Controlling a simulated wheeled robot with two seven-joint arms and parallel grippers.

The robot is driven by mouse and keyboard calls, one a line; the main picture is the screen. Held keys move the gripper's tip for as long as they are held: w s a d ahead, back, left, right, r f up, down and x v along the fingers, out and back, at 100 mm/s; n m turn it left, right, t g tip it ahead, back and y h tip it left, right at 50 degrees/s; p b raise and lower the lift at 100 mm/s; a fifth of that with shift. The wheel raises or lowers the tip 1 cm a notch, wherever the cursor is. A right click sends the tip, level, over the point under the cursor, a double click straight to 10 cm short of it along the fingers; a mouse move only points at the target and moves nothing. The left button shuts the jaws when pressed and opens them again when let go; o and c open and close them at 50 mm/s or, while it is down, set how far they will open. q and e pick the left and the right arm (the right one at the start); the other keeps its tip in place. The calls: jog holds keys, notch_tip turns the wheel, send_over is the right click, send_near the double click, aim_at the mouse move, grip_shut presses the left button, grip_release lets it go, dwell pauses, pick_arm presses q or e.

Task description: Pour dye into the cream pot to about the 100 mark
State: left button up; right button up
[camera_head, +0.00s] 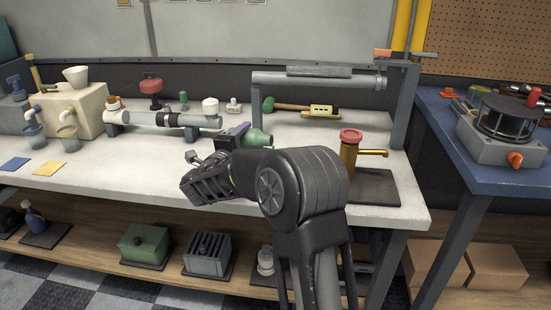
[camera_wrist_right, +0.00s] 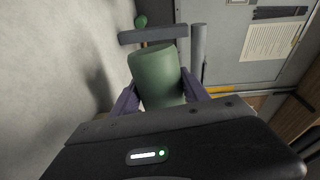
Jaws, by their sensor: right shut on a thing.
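My right gripper (camera_head: 243,137) is shut on a green cylindrical container (camera_head: 259,138), with its purple fingers on either side of it. The green container (camera_wrist_right: 155,75) fills the middle of the right wrist view, between the fingers of the gripper (camera_wrist_right: 160,95); its contents are not visible. At the left of the bench stands a cream box-shaped machine (camera_head: 90,108) with a white funnel on top and a spout over a clear cup (camera_head: 68,127). I cannot tell which part is the cream pot, and no 100 mark is readable. My left gripper is not in view.
A grey pipe frame (camera_head: 310,80) stands behind my gripper. Blue and yellow cards (camera_head: 49,168) lie at front left. The bench's front middle is bare.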

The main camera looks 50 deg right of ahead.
jog(key=shift+m, duration=0.4)
dwell(0.8)
jog(key=shift+r+n, duration=0.1)
jog(key=shift+n, duration=0.4)
jog(key=shift+w+a+f+n, duration=0.1)
jog(key=shift+w+f+n, duration=0.05)
jog(key=shift+f+n, duration=0.3)
jog(key=shift+w+a+f+n, duration=0.1)
jog(key=shift+w+f+n, duration=0.05)
jog(key=shift+f+n, duration=0.3)
jog(key=shift+f, duration=0.15)
